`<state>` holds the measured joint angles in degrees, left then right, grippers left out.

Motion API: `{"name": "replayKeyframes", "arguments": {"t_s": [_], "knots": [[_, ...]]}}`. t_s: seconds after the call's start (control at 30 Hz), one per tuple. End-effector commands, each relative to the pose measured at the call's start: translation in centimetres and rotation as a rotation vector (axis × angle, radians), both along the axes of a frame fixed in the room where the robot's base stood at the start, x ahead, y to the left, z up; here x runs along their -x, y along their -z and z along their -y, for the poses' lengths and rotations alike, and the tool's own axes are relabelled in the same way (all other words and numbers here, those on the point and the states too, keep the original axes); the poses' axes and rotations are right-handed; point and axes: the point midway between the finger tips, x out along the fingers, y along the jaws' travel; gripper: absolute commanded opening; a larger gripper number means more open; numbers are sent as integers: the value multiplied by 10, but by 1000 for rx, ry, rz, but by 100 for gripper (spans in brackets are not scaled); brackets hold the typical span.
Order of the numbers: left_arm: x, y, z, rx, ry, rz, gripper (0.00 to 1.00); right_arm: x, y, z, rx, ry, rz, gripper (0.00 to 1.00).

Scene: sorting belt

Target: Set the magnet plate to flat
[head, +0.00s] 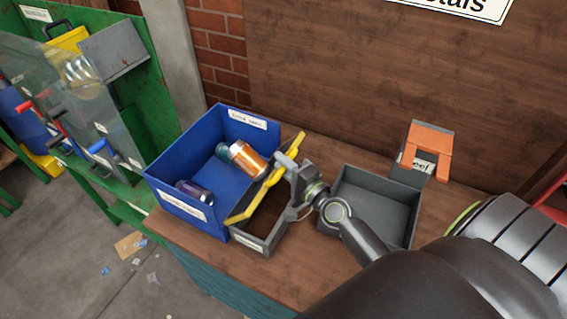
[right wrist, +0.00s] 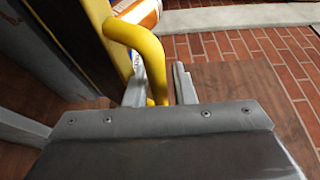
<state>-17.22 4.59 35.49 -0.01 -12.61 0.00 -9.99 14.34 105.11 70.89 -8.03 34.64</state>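A yellow plate (head: 246,207), which I take to be the magnet plate, shows as a narrow slanted strip over a narrow dark box (head: 257,246) in the head view. It looks tilted, not flat, but its exact angle is hard to tell. A bent yellow handle (right wrist: 150,50) stands out from it in the right wrist view. My right gripper (head: 291,168) is at the plate's upper part. In the right wrist view its fingers (right wrist: 160,88) are on both sides of the handle, close to it; whether both touch is unclear. My left gripper is not in view.
A blue bin (head: 172,208) with several cans stands left of the plate. A grey open tray (head: 340,232) is to its right, with an orange horseshoe shape (head: 428,141) on a label board behind. My right arm crosses the bench front. A brown wall (head: 400,70) closes the back.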

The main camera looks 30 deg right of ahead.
Motion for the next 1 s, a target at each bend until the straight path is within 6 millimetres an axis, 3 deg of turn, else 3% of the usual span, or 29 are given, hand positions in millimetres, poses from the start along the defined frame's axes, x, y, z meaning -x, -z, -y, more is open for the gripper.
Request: {"name": "replayKeyframes", "arguments": {"t_s": [0.1,0.3,0.63,1.0], "knots": [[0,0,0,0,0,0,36,0,0,0,0,0,0,23],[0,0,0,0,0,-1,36,0,-1,0,0,0,2,0],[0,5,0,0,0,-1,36,2,2,2,0,1,4,0],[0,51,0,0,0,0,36,32,39,19,4,1,2,0]]}}
